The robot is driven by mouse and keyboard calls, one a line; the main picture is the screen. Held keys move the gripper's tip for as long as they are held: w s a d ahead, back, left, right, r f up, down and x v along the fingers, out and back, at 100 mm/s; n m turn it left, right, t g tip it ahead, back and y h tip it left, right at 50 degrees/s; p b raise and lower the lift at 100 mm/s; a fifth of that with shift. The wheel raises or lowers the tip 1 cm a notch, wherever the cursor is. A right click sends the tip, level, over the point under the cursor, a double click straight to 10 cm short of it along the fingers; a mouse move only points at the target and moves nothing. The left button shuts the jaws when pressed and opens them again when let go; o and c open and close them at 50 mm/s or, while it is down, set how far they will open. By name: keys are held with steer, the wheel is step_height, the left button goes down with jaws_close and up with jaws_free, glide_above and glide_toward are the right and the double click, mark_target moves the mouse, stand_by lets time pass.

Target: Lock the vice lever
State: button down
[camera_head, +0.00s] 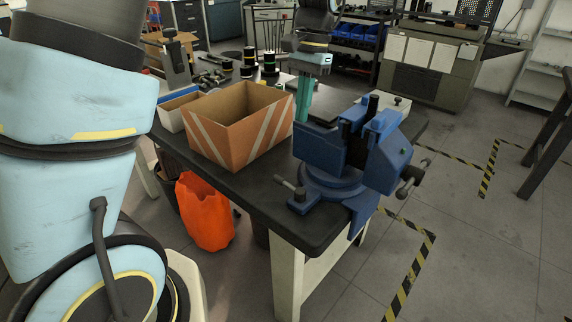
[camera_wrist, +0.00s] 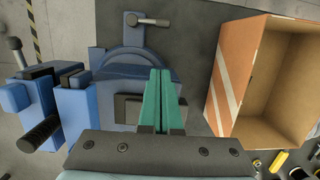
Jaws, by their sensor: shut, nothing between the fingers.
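The blue vice (camera_head: 325,149) is mounted at the near right corner of the dark workbench. A short lever with a dark knob (camera_head: 290,186) sticks out at its swivel base, and a bar handle (camera_head: 411,181) sits at its front end. My gripper (camera_head: 303,115), with green fingers, points down behind the vice, apart from both levers. In the wrist view my gripper (camera_wrist: 160,72) is shut and empty.
An open cardboard box (camera_head: 232,130) with striped sides stands on the workbench (camera_head: 255,189) left of the vice. Spools and small tools lie farther back. An orange bag (camera_head: 205,212) is below the bench edge.

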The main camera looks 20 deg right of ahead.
mark_target(289, 187)
steer(key=a+f+p, duration=0.1)
steer(key=f, duration=0.2)
steer(key=s+a+f+p, duration=0.1)
steer(key=f, duration=0.3)
steer(key=s+a+f, duration=0.1)
steer(key=a+f, duration=0.1)
steer(key=f, duration=0.2)
steer(key=shift+s+p, duration=0.15)
steer(key=shift+p, duration=0.25)
steer(key=shift+s+a+f, duration=0.2)
steer(key=shift+a+f, duration=0.15)
steer(key=shift+a, duration=0.1)
steer(key=shift+a+n, duration=0.1)
steer(key=shift+n, duration=0.3)
